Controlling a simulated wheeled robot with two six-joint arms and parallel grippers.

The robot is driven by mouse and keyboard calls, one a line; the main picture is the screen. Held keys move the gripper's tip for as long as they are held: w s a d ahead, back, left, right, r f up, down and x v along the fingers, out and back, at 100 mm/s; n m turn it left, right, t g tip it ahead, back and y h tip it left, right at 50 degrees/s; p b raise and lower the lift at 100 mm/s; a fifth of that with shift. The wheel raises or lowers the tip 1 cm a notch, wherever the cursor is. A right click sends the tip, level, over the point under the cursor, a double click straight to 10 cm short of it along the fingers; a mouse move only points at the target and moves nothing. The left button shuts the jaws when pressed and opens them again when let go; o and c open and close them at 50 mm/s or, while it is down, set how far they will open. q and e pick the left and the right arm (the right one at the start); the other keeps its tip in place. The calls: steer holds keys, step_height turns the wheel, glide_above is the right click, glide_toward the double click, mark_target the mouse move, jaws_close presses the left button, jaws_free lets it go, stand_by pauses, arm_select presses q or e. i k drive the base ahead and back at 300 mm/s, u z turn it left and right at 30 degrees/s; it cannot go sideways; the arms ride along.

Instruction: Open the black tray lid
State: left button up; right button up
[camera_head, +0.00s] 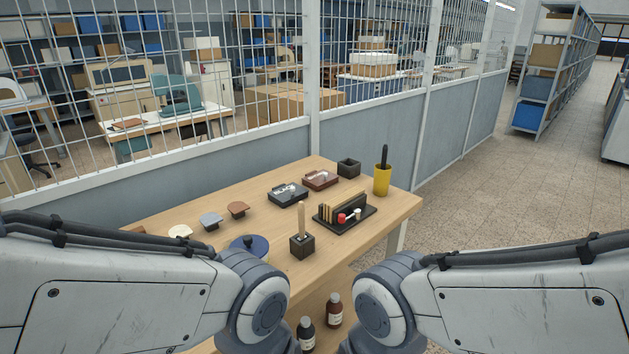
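A black tray (279,200) sits on the wooden table toward its far side. A pale or metallic patch shows on its top. It is too small to tell the lid apart from the tray or to see how the lid stands. A similar brown tray (312,185) sits just behind it to the right. My two arms come in from the left and right at the bottom of the view, and both grippers are out of sight. No part of either arm overlaps the black tray in the picture.
The table (350,232) also holds a black rack (345,219), a yellow cup (382,180), a small black box (349,168), a dark holder (302,245), a blue disc (249,245) and several stamp-like pieces (211,219). A mesh-topped partition (290,143) runs behind. Bottles (334,310) stand below the table's front edge.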

mark_target(284, 194)
steer(key=u, duration=0.05)
steer(key=k, duration=0.5)
steer(key=z, duration=0.5)
steer(key=i, duration=0.8)
steer(key=u, duration=0.4)
steer(key=i, duration=0.6)
steer(key=u, duration=0.65)
